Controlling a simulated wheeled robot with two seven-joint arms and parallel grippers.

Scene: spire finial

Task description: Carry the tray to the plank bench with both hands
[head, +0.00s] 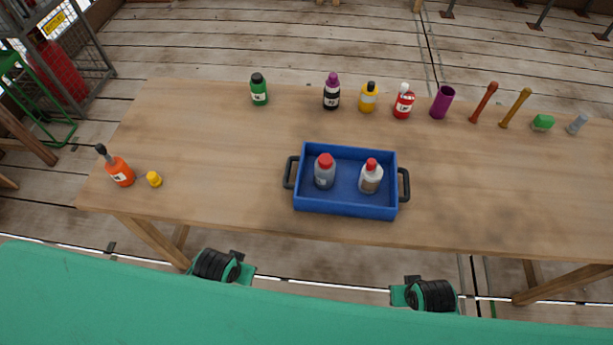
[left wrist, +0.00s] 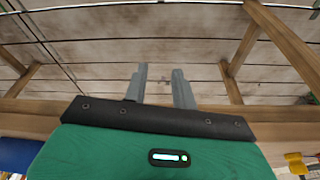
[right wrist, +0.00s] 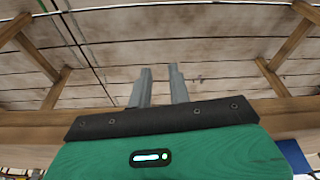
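The blue tray (head: 345,208) sits on the wooden table with a dark handle at its left end (head: 290,172) and another at its right end (head: 404,184). It holds a grey bottle with a red cap (head: 325,172) and a white bottle with a red cap (head: 370,178). My left gripper (left wrist: 160,82) and my right gripper (right wrist: 160,82) are open and empty, with planked floor behind their fingers. Their fingers are hidden in the head view, where my arms are low in front of the table. I cannot tell which surface is the plank bench.
Several bottles, including a green one (head: 259,92), line the table's (head: 220,150) far side. A purple cup (head: 442,102) and tools stand farther right. An orange bottle (head: 120,171) and a yellow cap (head: 154,179) are at the left end. Table on both sides of the tray is clear.

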